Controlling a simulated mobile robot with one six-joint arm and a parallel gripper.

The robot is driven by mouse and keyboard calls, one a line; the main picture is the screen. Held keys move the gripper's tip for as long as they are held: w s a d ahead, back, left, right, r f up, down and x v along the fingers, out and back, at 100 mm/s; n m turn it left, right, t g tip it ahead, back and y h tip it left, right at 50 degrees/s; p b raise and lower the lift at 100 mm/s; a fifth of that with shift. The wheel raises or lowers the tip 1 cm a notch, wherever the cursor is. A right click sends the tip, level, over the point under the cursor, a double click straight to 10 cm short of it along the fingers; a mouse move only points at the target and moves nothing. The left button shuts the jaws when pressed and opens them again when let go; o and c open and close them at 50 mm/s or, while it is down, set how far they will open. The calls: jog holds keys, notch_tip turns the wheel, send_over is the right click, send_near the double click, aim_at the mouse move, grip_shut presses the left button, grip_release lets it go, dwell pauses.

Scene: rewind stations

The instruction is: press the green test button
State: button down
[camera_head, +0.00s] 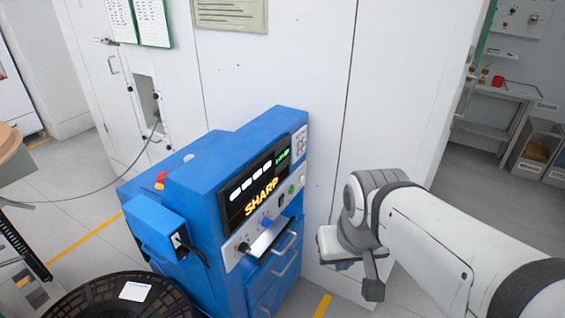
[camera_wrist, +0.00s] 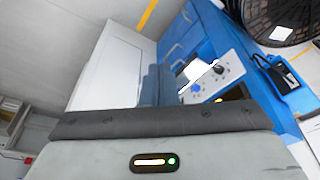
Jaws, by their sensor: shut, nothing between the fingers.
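The blue test machine (camera_head: 240,205) stands against a white wall, with a display reading "SHARP". The small green button (camera_head: 291,189) is on the right part of its light control strip, below the display. My gripper (camera_head: 373,288) is to the right of the machine, shut and empty, apart from the panel. In the wrist view my gripper's fingers (camera_wrist: 155,86) are together, and the machine's control strip (camera_wrist: 230,77) is beyond them. I cannot make out the green button in the wrist view.
A black knob (camera_head: 244,247) and a blue knob (camera_head: 267,221) share the strip. A red button (camera_head: 160,178) sits on the machine's lower left top. A large black reel (camera_head: 110,297) is at front left. Grey floor shows on the right.

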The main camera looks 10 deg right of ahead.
aim_at(292, 190)
jog(key=shift+d, duration=0.15)
jog(key=w+f+m+t+y+b, duration=0.1)
jog(key=w+f+b, duration=0.15)
jog(key=w, duration=0.85)
jog(key=w+f+m+t+y+b, duration=0.1)
jog(key=w+f+m+b, duration=0.15)
jog(key=w, duration=0.75)
jog(key=w+d+f+m+t+b, duration=0.1)
jog(key=w+d+f+b, duration=0.1)
jog(key=w+f, duration=0.4)
jog(key=w+d+f+m+t+b, duration=0.1)
jog(key=w+f, duration=0.5)
jog(key=w, duration=0.9)
jog(key=shift+d+f+m+b, duration=0.35)
jog(key=shift+d+b, duration=0.35)
jog(key=shift+d, duration=0.1)
jog(key=w+a+f+p, duration=0.3)
jog(key=w+a+f, duration=0.1)
jog(key=w+f, duration=0.4)
jog(key=shift+a, duration=0.35)
